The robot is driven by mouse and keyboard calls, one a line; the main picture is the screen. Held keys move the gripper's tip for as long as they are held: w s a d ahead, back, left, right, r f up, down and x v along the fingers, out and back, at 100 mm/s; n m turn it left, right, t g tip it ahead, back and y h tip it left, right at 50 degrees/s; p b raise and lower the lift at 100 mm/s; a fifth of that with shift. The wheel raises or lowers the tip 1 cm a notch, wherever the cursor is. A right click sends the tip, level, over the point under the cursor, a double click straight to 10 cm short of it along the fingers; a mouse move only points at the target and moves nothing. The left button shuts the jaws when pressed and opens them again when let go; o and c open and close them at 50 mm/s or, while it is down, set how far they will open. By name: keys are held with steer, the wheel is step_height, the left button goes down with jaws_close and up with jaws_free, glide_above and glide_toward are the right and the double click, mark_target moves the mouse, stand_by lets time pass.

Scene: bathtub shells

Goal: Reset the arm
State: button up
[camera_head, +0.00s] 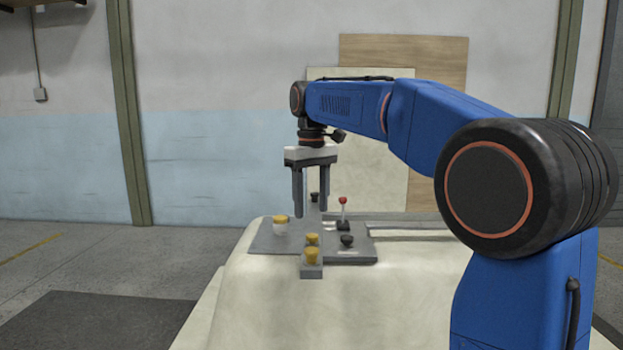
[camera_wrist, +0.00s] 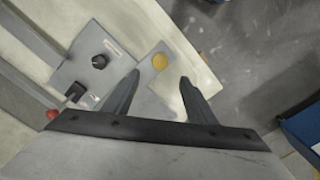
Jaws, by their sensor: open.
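My blue arm reaches in from the right in the head view, with my gripper (camera_head: 311,205) pointing down above a grey control panel (camera_head: 265,241). The gripper's two fingers are apart and nothing is between them. In the wrist view my gripper (camera_wrist: 158,82) is also open, with a yellow knob (camera_wrist: 160,62) showing beyond and between the fingertips. The panel carries a yellow-topped white knob (camera_head: 280,225), yellow knobs on a small block (camera_head: 312,271) at the front, a black knob (camera_head: 347,241) and a red-tipped lever (camera_head: 343,202). Part of the panel is hidden behind the fingers.
The panel lies on a pale bathtub shell (camera_head: 400,300) with a rounded edge. Wooden boards (camera_head: 440,55) lean on the back wall. A dark mat (camera_head: 100,322) lies on the floor at left. The air left of my gripper is clear.

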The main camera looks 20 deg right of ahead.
step_height(320, 180, up, 7)
steer(key=s+d+f+m+t, duration=0.1)
steer(key=s+d+f, duration=0.1)
steer(key=s+f, duration=0.55)
steer(key=s+d+f+m+t, duration=0.1)
steer(key=s+d+f+t, duration=0.2)
steer(key=s, duration=0.8)
steer(key=s+d+f+m, duration=0.1)
steer(key=s+f, duration=0.6)
steer(key=f, duration=0.3)
steer(key=s+d+f+m, duration=0.1)
steer(key=s+f, duration=0.7)
steer(key=f, duration=0.2)
steer(key=shift+f+t, duration=0.25)
steer(key=shift+t, duration=0.15)
steer(key=shift+c, duration=0.4)
